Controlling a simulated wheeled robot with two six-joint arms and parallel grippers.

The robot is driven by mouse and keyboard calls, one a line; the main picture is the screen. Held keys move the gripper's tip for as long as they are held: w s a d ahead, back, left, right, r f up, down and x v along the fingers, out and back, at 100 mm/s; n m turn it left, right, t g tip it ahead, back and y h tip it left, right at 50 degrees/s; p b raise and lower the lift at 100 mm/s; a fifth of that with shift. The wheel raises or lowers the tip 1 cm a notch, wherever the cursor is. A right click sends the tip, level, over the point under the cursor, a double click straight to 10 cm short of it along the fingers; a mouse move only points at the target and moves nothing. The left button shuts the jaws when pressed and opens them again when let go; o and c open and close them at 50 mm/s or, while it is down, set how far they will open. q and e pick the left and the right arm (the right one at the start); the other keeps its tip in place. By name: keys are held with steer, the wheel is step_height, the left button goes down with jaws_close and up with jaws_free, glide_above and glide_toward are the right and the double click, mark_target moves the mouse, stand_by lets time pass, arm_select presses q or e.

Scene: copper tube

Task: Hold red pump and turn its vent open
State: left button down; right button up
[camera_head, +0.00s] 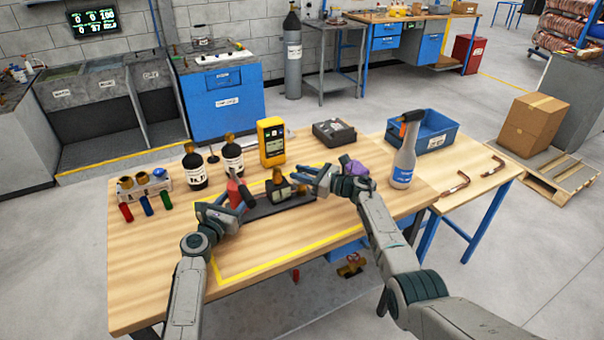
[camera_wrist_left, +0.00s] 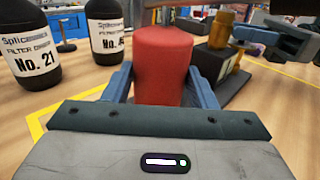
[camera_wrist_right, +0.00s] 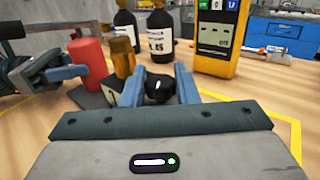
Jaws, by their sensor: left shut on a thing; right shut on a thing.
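The red pump (camera_head: 233,193) has an upright red body at the left end of a dark base (camera_head: 262,210) on the wooden bench. My left gripper (camera_head: 240,203) is shut on the red body, which stands between its blue fingers in the left wrist view (camera_wrist_left: 164,55). A brass fitting on a dark block stands at the middle of the base (camera_head: 281,187). My right gripper (camera_head: 306,184) is shut on a black knob (camera_wrist_right: 158,89), seen between its fingers in the right wrist view. I take the knob for the vent; its turn angle is unclear.
Black bottles (camera_head: 194,170) and a yellow meter (camera_head: 270,142) stand behind the pump. A grey spray bottle (camera_head: 403,165) stands right of my right arm. A blue bin (camera_head: 428,132) is farther back. The bench front, inside the yellow tape, is clear.

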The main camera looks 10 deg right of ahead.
steer(key=shift+f+n+g+y, duration=0.1)
steer(key=shift+n+g+y, duration=0.45)
steer(key=shift+g, duration=0.25)
steer(key=shift+n+g, duration=0.35)
steer(key=shift+g, duration=0.15)
steer(key=o, duration=0.9)
steer(key=shift+o, duration=0.2)
steer(key=shift+d, duration=0.1)
steer(key=v, duration=1.2)
steer(key=shift+f, duration=0.1)
